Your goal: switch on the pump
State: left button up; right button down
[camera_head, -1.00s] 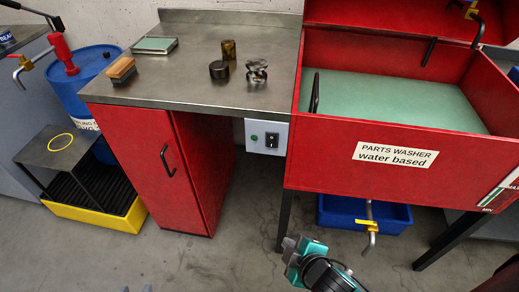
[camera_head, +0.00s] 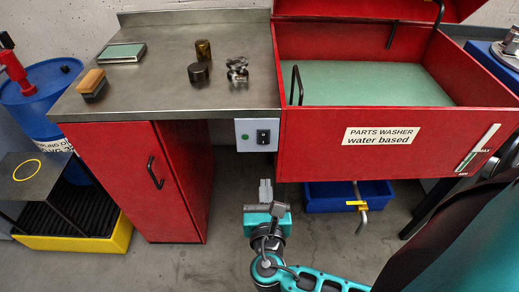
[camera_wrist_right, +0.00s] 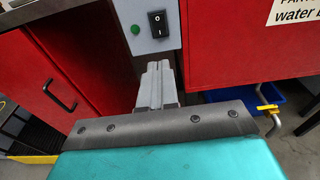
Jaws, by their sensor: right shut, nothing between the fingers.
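The pump switch is a black rocker (camera_head: 263,137) marked I and O on a grey switch box (camera_head: 245,128), fixed below the bench's front edge beside the red parts washer (camera_head: 310,150). A green round lamp or button (camera_head: 244,137) is left of the rocker. In the right wrist view the rocker (camera_wrist_right: 158,24) and the green round part (camera_wrist_right: 135,29) are near the top. My right gripper (camera_head: 265,188) is shut and empty, below the box and apart from it. Its fingers (camera_wrist_right: 157,75) point up toward the box in the wrist view. My left gripper is not in view.
The washer basin (camera_head: 375,85) is open with a green liquid surface. A steel bench (camera_head: 150,85) carries a brush (camera_head: 92,84) and small metal parts. A red cabinet (camera_head: 115,180) stands left. A blue tub (camera_head: 330,196) with a yellow-handled tap (camera_head: 357,203) is below the washer.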

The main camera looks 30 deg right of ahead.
aim_at(264, 143)
jog(key=shift+w, duration=0.1)
jog(key=b+x, duration=0.1)
jog(key=x, duration=1.3)
jog(key=shift+w, duration=0.1)
dwell(0.3)
